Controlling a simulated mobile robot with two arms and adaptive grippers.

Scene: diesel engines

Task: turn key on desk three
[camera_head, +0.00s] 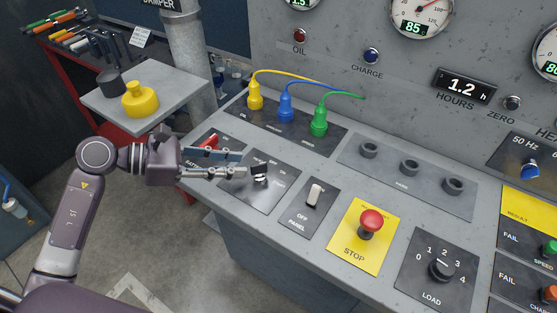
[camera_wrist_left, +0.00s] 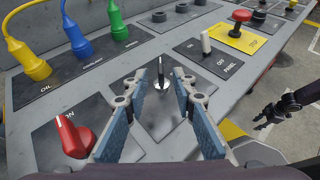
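The key (camera_head: 260,179) stands in a dark switch plate (camera_head: 279,185) on the sloping grey desk, left of the white panel switch. In the left wrist view the key (camera_wrist_left: 161,85) is a small upright silver piece with a dark slot at its base. My left gripper (camera_head: 243,163) is open at the key. In the left wrist view its two blue-padded fingers (camera_wrist_left: 159,97) stand apart, one on each side of the key, with a gap to it. My right gripper (camera_wrist_left: 259,119) shows at the right of that view, fingers apart and empty, away from the desk.
A red rotary handle (camera_wrist_left: 74,136) sits close beside my left gripper. Yellow (camera_head: 255,97), blue (camera_head: 286,108) and green (camera_head: 319,122) plugs with cables stand behind. The white panel switch (camera_head: 314,194) and red stop button (camera_head: 371,222) are to the right.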

